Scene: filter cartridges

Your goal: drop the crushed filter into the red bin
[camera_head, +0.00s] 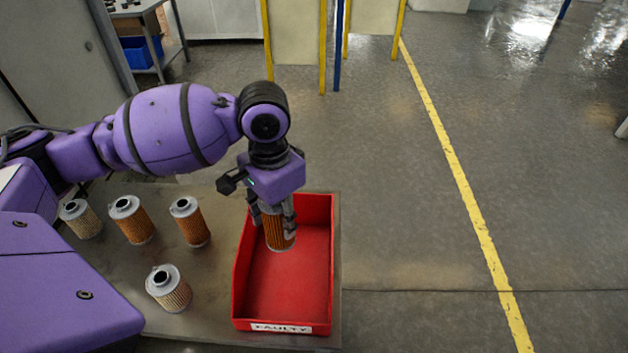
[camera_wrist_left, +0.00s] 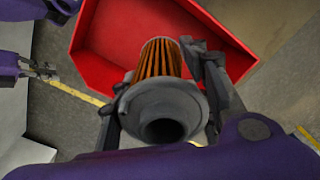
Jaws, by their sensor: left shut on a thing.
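My left gripper (camera_head: 272,220) is shut on a filter cartridge (camera_head: 279,238) with orange-brown pleats and a grey end cap. It holds the filter upright, cap up, over the back part of the red bin (camera_head: 286,290), which has a "FAULTY" label on its front. In the left wrist view the filter (camera_wrist_left: 160,62) sits between the fingers with the red bin (camera_wrist_left: 100,68) beyond it. I cannot make out any crushing on its visible side. The bin's visible floor is empty.
The bin stands at the right end of a grey metal table (camera_head: 215,308). To its left stand a pale filter (camera_head: 80,219), two orange filters (camera_head: 132,221) (camera_head: 190,223) and a tan filter (camera_head: 169,289). Open floor lies to the right.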

